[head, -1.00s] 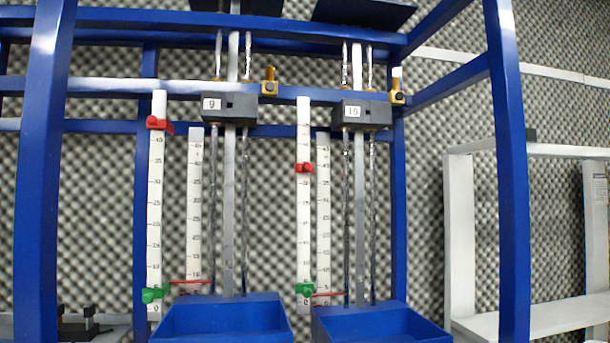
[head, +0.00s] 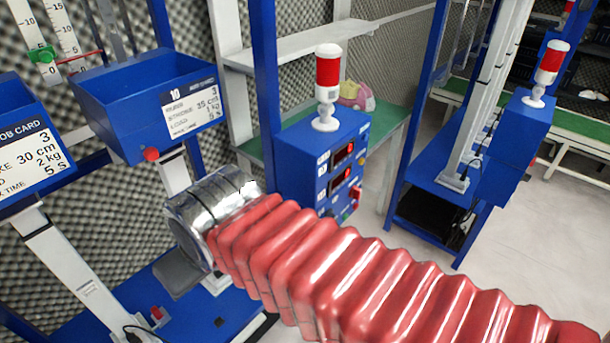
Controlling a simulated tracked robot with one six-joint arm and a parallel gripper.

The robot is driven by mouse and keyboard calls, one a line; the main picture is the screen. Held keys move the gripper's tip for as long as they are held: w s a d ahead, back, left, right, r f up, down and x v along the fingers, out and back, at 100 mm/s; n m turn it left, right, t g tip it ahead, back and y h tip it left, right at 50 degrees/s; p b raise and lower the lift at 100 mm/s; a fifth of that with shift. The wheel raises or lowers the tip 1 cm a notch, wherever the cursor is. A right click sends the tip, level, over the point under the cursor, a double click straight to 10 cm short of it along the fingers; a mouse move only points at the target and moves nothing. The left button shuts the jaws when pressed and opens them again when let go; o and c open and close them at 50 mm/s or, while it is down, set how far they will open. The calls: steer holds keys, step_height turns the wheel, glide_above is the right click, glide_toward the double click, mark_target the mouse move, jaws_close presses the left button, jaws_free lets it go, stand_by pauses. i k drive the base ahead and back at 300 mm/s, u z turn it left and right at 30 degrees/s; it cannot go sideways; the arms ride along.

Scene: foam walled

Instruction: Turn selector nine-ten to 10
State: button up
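The head view shows a blue control box (head: 298,165) with two red-lit displays (head: 343,154) and small knobs and switches on its right-hand face. A red control (head: 356,194) shows low at that face's right edge. I cannot tell which small control is selector nine-ten, nor its setting; the lower face is partly hidden behind my arm. My red bellows arm (head: 350,275) crosses the lower right and ends in a shiny metal cuff (head: 207,212) left of the box.
A red and white beacon (head: 327,85) stands on the box. A blue bin (head: 140,93) labelled 10 and another job-card bin (head: 22,140) are at left. A green bench (head: 385,130) is behind. Another blue rack (head: 430,190) stands right. Pale floor (head: 545,235) is clear at right.

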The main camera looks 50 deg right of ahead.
mark_target(333, 218)
steer(key=z, duration=1.75)
